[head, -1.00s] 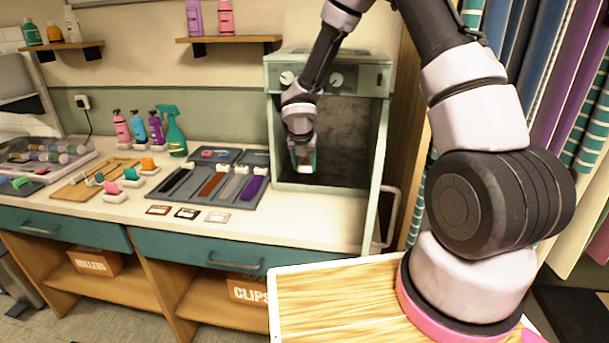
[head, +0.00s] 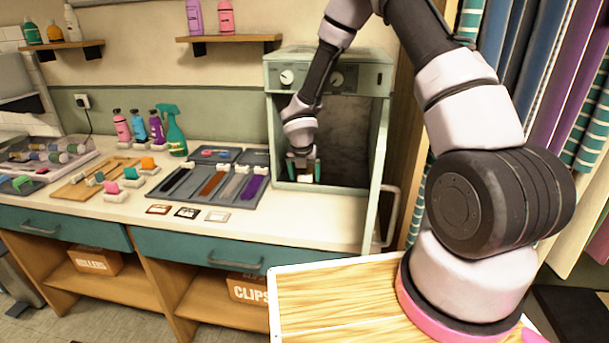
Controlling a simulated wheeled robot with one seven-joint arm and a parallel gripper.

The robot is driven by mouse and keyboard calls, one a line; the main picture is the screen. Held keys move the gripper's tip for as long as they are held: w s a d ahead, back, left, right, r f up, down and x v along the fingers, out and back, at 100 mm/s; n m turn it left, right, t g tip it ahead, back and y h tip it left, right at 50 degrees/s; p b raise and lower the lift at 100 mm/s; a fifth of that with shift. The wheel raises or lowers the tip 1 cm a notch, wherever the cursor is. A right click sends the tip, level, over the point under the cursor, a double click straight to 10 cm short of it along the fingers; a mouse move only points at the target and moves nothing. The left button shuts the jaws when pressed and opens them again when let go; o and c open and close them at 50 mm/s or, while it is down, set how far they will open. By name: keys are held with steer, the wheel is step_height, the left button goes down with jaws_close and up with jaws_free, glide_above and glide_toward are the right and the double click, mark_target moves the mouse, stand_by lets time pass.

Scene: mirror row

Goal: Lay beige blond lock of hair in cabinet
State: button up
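My gripper (head: 304,172) is inside the cabinet (head: 347,145), low in its open front. Its green-tipped fingers point down and stand apart. A small white piece (head: 304,179) shows between and below them, close to the cabinet floor. It looks like the white ends on the hair locks in the tray. No beige blond hair can be made out; the fingers and wrist hide that spot. The fingers appear spread to either side of the white piece, though contact is hard to judge at this size.
A grey tray (head: 236,205) left of the cabinet holds black, brown, grey and purple hair locks. Small swatch cards (head: 187,212) lie before it. The cabinet's door (head: 378,185) stands open at the right. A green spray bottle (head: 175,130) stands behind the tray.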

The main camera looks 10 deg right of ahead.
steer(key=shift+r, duration=0.2)
steer(key=d+v, duration=0.1)
steer(key=v, duration=0.6)
steer(key=shift+a+r, duration=0.2)
steer(key=shift+a, duration=0.35)
steer(key=shift+s, duration=0.15)
